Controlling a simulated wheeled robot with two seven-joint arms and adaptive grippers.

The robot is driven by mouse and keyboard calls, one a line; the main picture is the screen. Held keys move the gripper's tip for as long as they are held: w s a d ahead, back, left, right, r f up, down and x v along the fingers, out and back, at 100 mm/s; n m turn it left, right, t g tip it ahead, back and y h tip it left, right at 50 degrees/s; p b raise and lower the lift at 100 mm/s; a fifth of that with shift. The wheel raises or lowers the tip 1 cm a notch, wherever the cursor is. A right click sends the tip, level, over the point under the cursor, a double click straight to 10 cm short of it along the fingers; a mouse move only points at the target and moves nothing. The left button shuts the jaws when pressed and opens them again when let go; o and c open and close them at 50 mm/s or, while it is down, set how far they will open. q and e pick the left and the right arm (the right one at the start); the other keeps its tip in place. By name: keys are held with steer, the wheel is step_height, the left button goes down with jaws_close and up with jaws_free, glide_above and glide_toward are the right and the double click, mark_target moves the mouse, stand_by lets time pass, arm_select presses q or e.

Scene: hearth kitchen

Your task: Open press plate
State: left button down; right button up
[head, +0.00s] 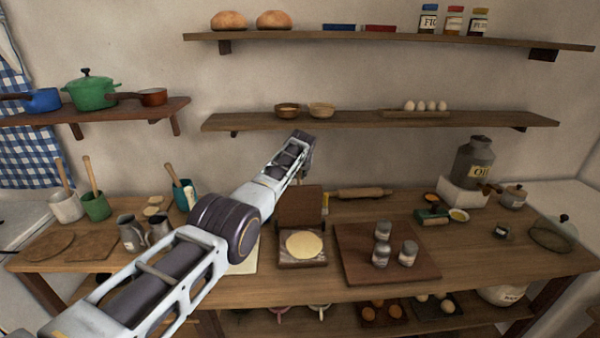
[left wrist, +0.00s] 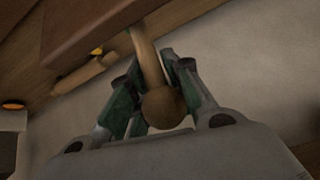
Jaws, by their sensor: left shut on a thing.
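The press stands on the wooden table, with its upper press plate (head: 300,207) raised upright at the back. A pale round flat of dough (head: 303,244) lies on its lower plate (head: 287,261). My left gripper (head: 303,141) is above and behind the raised plate, in front of the wall. In the left wrist view, my left gripper (left wrist: 160,100) is shut on a wooden handle (left wrist: 147,52) with a round knob (left wrist: 163,107). The handle runs up toward a brown board-like part (left wrist: 95,22). My right gripper is not in view.
A board with several shakers (head: 382,255) stands right of the press. A rolling pin (head: 361,193) lies behind it. A shelf with bowls (head: 321,109) hangs close above my left gripper. A teal cup (head: 185,196) and metal jugs (head: 131,236) stand left.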

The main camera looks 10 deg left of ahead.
arm_select(q)
steer(key=c, duration=1.5)
jaws_free()
steer(key=shift+a+r, duration=0.2)
steer(key=shift+a, duration=0.2)
steer(key=shift+c, duration=0.2)
steer(key=shift+o, duration=0.6)
steer(key=shift+f, duration=0.1)
steer(key=shift+d, duration=0.25)
steer(key=shift+s+r, duration=0.25)
steer(key=v, duration=1.1)
steer(key=shift+a+r, duration=0.15)
